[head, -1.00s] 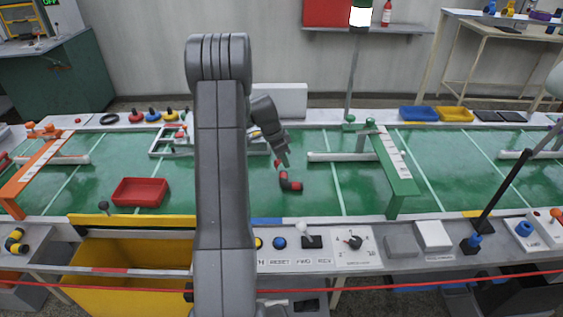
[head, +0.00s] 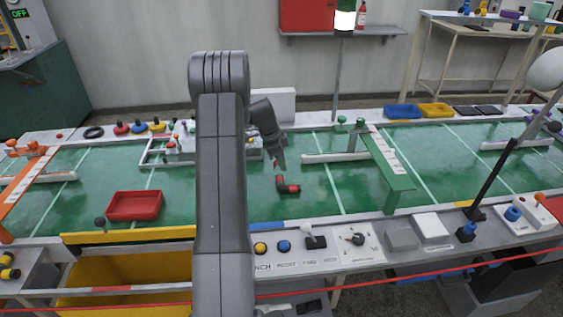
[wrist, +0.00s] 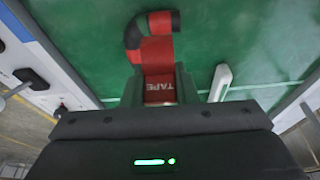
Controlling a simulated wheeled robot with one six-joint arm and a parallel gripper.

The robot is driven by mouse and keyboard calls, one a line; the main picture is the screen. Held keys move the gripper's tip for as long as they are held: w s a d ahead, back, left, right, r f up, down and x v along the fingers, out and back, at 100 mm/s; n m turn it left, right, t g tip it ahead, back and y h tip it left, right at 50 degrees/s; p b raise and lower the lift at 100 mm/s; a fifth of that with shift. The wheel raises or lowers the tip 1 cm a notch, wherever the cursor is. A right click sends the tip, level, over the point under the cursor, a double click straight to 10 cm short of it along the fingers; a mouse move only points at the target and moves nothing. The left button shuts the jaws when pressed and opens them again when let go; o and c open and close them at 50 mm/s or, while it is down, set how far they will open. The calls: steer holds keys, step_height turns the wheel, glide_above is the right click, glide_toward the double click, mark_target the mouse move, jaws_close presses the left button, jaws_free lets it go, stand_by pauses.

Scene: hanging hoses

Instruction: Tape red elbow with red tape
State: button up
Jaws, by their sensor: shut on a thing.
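The red elbow (head: 287,185), red with a black section at its bend, lies on the green table top below my gripper (head: 279,162). In the wrist view the elbow (wrist: 163,21) is just beyond the fingertips, its arms running right and toward me. My gripper (wrist: 160,90) is shut on the red tape (wrist: 158,88), a red piece lettered TAPE between the two dark fingers. The tape overlaps the near part of the elbow in the picture. I cannot tell whether they touch. In the head view the tape is mostly hidden by the fingers.
A red tray (head: 135,206) lies left of my arm. A green bracket (head: 385,160) and a white bar (head: 335,157) stand right of the elbow. Buttons and switches (head: 316,241) line the front edge. Green surface around the elbow is mostly clear.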

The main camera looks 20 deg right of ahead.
mark_target(282, 179)
steer(key=shift+f+b, duration=1.8)
steer(key=shift+f, duration=0.15)
steer(key=shift+f+b, duration=0.25)
steer(key=shift+b, duration=0.25)
steer(key=shift+f+b, duration=0.55)
steer(key=shift+f, duration=0.1)
steer(key=shift+f, duration=0.1)
